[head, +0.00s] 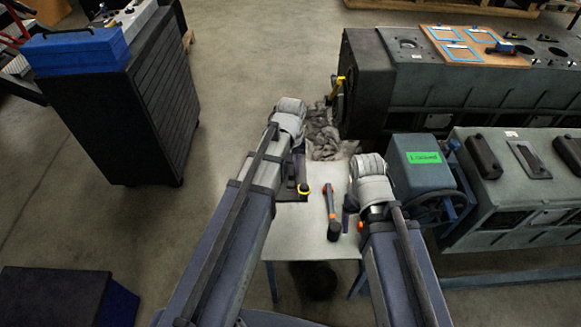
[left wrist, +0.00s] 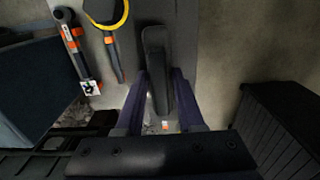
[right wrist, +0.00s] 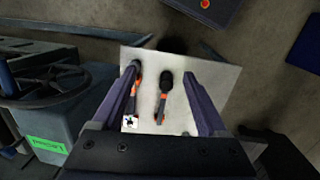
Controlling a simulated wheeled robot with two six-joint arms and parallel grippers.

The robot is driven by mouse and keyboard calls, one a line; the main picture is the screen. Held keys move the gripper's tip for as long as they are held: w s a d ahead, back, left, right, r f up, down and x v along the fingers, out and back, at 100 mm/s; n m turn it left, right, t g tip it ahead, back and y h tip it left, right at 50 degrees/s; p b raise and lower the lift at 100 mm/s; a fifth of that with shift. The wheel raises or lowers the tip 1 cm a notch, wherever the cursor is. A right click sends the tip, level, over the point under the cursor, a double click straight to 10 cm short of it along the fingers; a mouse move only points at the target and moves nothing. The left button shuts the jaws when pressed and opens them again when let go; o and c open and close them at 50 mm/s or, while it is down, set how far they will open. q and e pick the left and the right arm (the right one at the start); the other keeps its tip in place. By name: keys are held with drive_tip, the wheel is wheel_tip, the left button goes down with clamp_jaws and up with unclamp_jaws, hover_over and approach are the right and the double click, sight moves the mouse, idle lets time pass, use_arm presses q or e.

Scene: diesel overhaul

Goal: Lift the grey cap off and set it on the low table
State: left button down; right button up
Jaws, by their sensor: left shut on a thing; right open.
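My left gripper (head: 297,172) is shut on the grey cap, a dark flat plate with a raised black handle. In the left wrist view the cap (left wrist: 183,40) lies ahead of the fingers, with its handle (left wrist: 155,50) between them. In the head view the cap (head: 289,191) is over the left part of the low table (head: 310,238); I cannot tell whether it touches the top. My right gripper (right wrist: 163,78) is open and empty above the table (right wrist: 210,75).
An orange-and-black tool (head: 330,210) lies on the table, with a second one (right wrist: 132,95) beside it in the right wrist view. A yellow-ringed tool (left wrist: 112,35) is beside the cap. Grey engine blocks (head: 500,205) stand right; a dark cabinet (head: 135,115) stands left.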

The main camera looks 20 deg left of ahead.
use_arm(q)
drive_tip(key=shift+f+b, duration=0.35)
drive_tip(key=shift+f, duration=0.25)
use_arm(e)
drive_tip(key=shift+o, duration=0.7)
drive_tip(key=shift+f, duration=0.55)
use_arm(q)
wheel_tip(320, 180, down, 20)
drive_tip(key=b, duration=2)
drive_tip(key=shift+f, duration=0.15)
use_arm(e)
drive_tip(key=shift+o, duration=0.6)
wheel_tip(320, 180, down, 20)
drive_tip(key=shift+f, duration=0.15)
